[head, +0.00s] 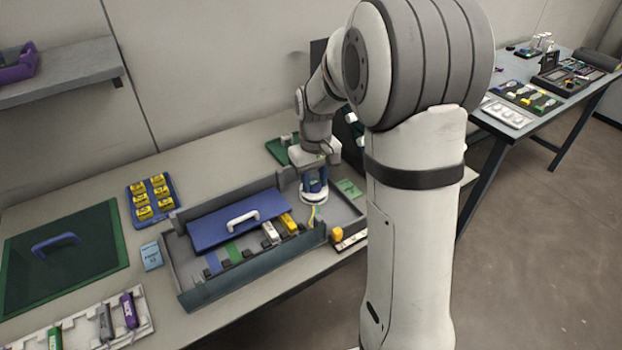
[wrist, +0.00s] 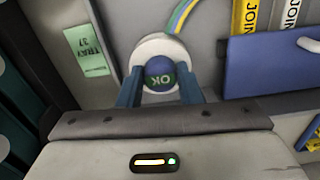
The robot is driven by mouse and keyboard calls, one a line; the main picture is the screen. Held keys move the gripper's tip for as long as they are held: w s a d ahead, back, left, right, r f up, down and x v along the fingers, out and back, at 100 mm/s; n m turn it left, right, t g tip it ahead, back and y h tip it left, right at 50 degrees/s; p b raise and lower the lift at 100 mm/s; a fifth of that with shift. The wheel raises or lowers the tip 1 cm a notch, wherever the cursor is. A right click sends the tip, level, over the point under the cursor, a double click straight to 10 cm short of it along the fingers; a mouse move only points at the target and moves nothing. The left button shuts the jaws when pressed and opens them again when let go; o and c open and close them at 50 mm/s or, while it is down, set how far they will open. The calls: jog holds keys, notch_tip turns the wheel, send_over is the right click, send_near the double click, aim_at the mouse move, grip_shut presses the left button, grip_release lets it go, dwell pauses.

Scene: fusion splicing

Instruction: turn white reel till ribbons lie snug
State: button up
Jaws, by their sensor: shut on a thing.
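The white reel (head: 313,199) stands in the right part of the grey splice tray (head: 180,258). My gripper (head: 315,178) is above the reel, pointing down. In the wrist view my gripper (wrist: 159,88) has its blue fingers on both sides of the knob, shut on it. Yellow and blue ribbons (wrist: 180,18) curve away from the reel's edge; they also show in the head view (head: 311,217). The fingers hide part of the reel.
A blue lid (head: 222,222) with a white handle lies in the tray, beside yellow and white JOINT blocks (head: 288,222). A green TRAY 37 label (wrist: 86,50) is left of the reel in the wrist view. A blue rack of yellow pieces (head: 152,197) stands behind left.

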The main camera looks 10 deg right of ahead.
aim_at(314, 183)
jog(key=o, duration=1)
notch_tip(314, 183, up, 8)
jog(key=shift+f+p, duration=0.1)
jog(key=shift+p, duration=0.3)
jog(key=s+r+m+t+p, duration=0.1)
jog(key=s+r+p, duration=0.1)
jog(key=s, duration=0.5)
jog(key=s+r+m+p, duration=0.1)
jog(key=s+r+p, duration=0.1)
jog(key=s, duration=0.5)
jog(key=s+a+r+t+p, duration=0.1)
jog(key=s+r+p, duration=0.1)
jog(key=s+r, duration=0.2)
jog(key=shift+s+a+m+t+p, duration=0.1)
jog(key=shift+s+m+t+p, duration=0.25)
jog(key=shift+s, duration=1.2)
